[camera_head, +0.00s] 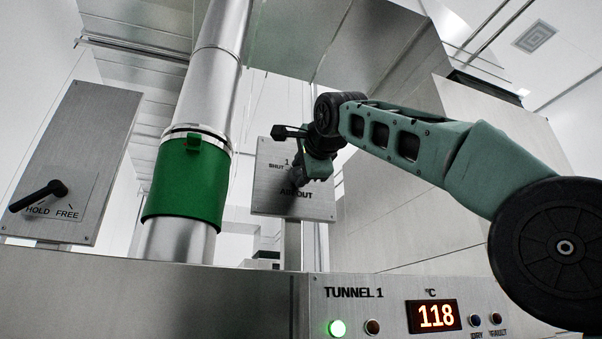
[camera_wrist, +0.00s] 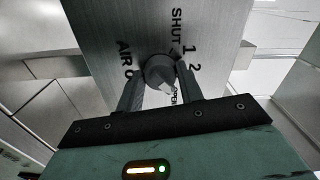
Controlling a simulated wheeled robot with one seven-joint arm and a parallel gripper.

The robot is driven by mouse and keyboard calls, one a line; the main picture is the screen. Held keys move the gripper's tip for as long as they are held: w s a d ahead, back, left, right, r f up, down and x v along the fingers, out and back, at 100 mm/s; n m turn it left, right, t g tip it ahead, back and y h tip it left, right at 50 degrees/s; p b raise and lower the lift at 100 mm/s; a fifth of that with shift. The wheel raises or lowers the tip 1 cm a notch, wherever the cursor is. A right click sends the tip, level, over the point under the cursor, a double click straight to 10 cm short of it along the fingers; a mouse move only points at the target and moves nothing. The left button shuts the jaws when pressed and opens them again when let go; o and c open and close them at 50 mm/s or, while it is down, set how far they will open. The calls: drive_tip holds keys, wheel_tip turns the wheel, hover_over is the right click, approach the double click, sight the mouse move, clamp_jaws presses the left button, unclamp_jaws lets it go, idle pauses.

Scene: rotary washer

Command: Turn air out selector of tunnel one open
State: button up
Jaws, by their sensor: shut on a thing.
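The air out selector is a dark grey round knob (camera_wrist: 158,70) on a brushed-metal panel (camera_wrist: 100,20), seen in the wrist view. Marks SHUT, 1, 2 and a partly covered OPEN run down its right side there; AIR OUT is on its left. A pale pointed part shows at the knob's lower edge, near OPEN; its exact setting is hard to tell. My gripper (camera_wrist: 159,78) has one finger on each side of the knob and is shut on it. In the head view my gripper (camera_head: 312,180) covers the knob in front of the panel (camera_head: 265,205).
A TUNNEL 1 console (camera_head: 390,290) shows 118 °C, with a lit green lamp (camera_head: 337,328). A green-banded metal duct (camera_head: 190,180) stands left of the panel. Farther left is a HOLD/FREE plate (camera_head: 85,140) with a black lever (camera_head: 38,196).

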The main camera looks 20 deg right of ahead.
drive_tip(key=shift+m, duration=1)
drive_tip(key=o, duration=1)
drive_tip(key=s+b, duration=0.6)
drive_tip(key=s, duration=1.1)
drive_tip(key=shift+s, duration=0.2)
